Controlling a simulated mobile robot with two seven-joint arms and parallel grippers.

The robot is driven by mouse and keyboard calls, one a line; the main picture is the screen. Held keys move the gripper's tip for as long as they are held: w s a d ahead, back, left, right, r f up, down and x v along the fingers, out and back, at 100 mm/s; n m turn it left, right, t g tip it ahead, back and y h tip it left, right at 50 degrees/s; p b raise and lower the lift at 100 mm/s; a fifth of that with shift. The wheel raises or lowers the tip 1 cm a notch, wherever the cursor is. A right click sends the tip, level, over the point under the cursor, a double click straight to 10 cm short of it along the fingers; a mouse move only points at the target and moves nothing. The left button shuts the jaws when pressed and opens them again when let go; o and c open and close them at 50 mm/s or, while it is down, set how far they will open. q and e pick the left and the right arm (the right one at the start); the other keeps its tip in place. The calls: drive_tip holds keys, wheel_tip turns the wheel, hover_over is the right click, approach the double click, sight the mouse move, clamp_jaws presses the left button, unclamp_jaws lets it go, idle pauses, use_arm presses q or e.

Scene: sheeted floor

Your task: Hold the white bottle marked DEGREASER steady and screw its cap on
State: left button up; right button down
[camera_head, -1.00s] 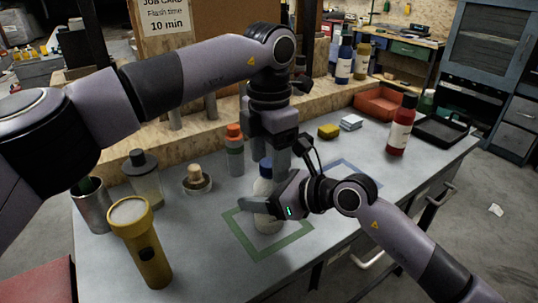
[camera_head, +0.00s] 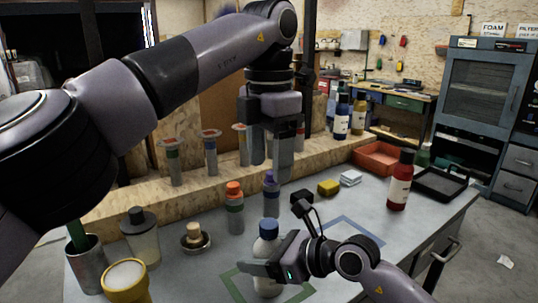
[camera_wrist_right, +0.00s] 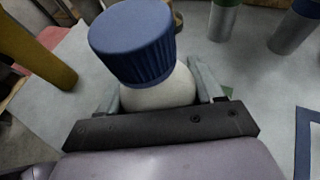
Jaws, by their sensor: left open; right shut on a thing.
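The white bottle (camera_head: 266,251) stands upright inside the green outline on the bench; no label text on it is readable. A blue cap (camera_head: 269,228) sits on its top. In the right wrist view the ribbed blue cap (camera_wrist_right: 135,42) covers the neck above the white shoulder (camera_wrist_right: 160,94); whether its thread is tight cannot be told. My right gripper (camera_head: 266,270) is shut around the bottle's body, with a finger on either side in the wrist view. My left gripper (camera_head: 271,166) points down, open and empty, above and apart from the cap.
Behind the bottle stand an orange-capped bottle (camera_head: 235,212) and a purple-capped bottle (camera_head: 271,196). A yellow flashlight (camera_head: 127,283), jar (camera_head: 140,240) and metal cup (camera_head: 86,265) stand at left. A red bottle (camera_head: 399,183) stands at right. The blue outline (camera_head: 358,230) is empty.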

drive_tip(key=shift+c, duration=0.4)
unclamp_jaws()
drive_tip(key=v, duration=0.7)
drive_tip(key=shift+b, duration=0.3)
drive_tip(key=shift+s+d, duration=0.1)
